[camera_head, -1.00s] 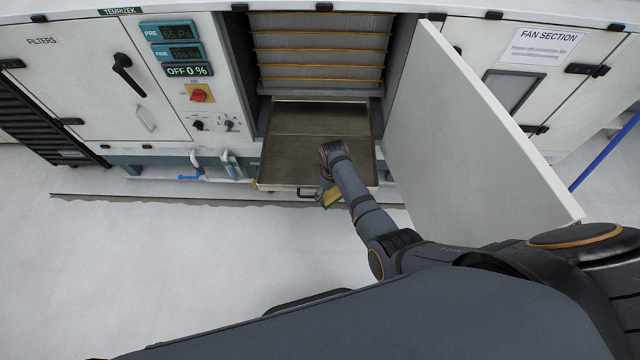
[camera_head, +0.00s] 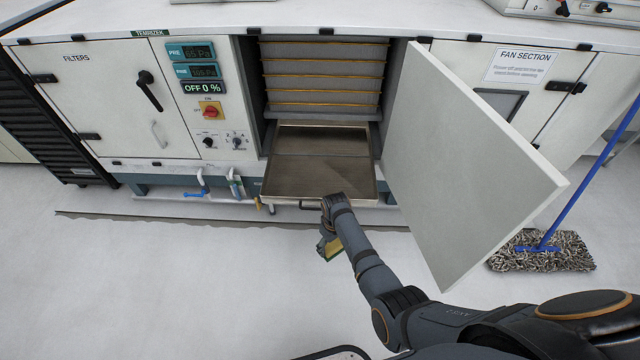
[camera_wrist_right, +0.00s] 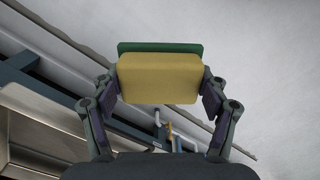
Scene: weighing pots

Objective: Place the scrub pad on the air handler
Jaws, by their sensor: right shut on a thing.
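The scrub pad (camera_wrist_right: 158,78) is a yellow block with a green layer, held between both fingers of my right gripper (camera_wrist_right: 160,95) in the right wrist view. In the head view the pad (camera_head: 328,248) shows small at the end of my right arm, in front of the pulled-out tray. The air handler (camera_head: 100,90) is a long white cabinet with a flat top (camera_head: 330,18). Its middle bay is open, with a metal tray (camera_head: 320,178) sticking out. The pad is apart from the cabinet. My left gripper is not in view.
An open white door panel (camera_head: 465,160) stands out to the right of the bay, close to my right arm. A mop (camera_head: 542,250) with a blue handle rests at the right. A control panel (camera_head: 210,110) is left of the bay. The floor at the left is clear.

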